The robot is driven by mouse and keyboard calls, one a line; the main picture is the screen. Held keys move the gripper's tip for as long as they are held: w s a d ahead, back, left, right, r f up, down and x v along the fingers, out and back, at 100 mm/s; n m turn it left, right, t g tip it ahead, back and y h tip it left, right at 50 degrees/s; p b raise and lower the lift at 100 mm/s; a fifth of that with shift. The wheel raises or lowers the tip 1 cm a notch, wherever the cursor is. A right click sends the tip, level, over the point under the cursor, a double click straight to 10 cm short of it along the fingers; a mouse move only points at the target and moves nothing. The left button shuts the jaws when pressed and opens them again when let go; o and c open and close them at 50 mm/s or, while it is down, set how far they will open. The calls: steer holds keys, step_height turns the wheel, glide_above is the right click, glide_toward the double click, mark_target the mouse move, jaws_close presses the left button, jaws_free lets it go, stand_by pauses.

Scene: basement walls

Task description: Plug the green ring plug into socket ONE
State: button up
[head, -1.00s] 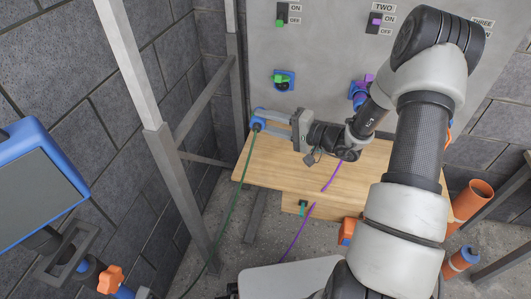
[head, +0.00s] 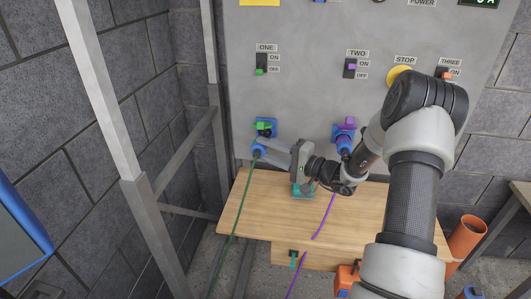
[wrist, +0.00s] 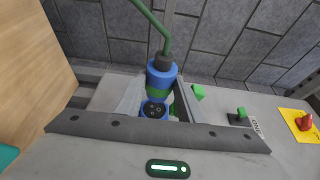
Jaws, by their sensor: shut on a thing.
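My gripper (head: 262,149) is shut on the green ring plug (head: 257,151), a blue plug with a green cable hanging from its back. In the wrist view the plug (wrist: 161,77) shows its blue body and green band between my fingers. Socket ONE (head: 266,132) is blue with a raised green lid, on the grey panel just above the plug in the head view. In the wrist view a dark, holed face in a blue rim, seemingly socket ONE (wrist: 155,109), lies just beyond the plug's front. Whether they touch cannot be told.
A purple plug (head: 344,144) sits at socket TWO, to the right. Switch ONE (head: 261,65) has its green lever at OFF. A wooden table (head: 270,213) stands below, a metal post (head: 213,95) to the left. The yellow STOP surround (head: 399,75) is partly behind my arm.

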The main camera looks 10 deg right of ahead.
steer(key=shift+w+d, duration=0.25)
steer(key=shift+w, duration=0.4)
steer(key=shift+w+d, duration=0.3)
steer(key=shift+w, duration=0.35)
steer(key=shift+w+d, duration=0.25)
steer(key=shift+w, duration=0.4)
steer(key=shift+b, duration=1.1)
stand_by(0.5)
steer(key=shift+w+d+b, duration=0.3)
steer(key=shift+w, duration=0.25)
stand_by(0.4)
steer(key=o, duration=1.1)
steer(key=shift+c, duration=0.2)
steer(key=shift+s+d, duration=0.1)
steer(key=p+v, duration=0.2)
steer(key=v, duration=1.5)
steer(key=shift+p, duration=0.3)
steer(key=shift+r, duration=0.1)
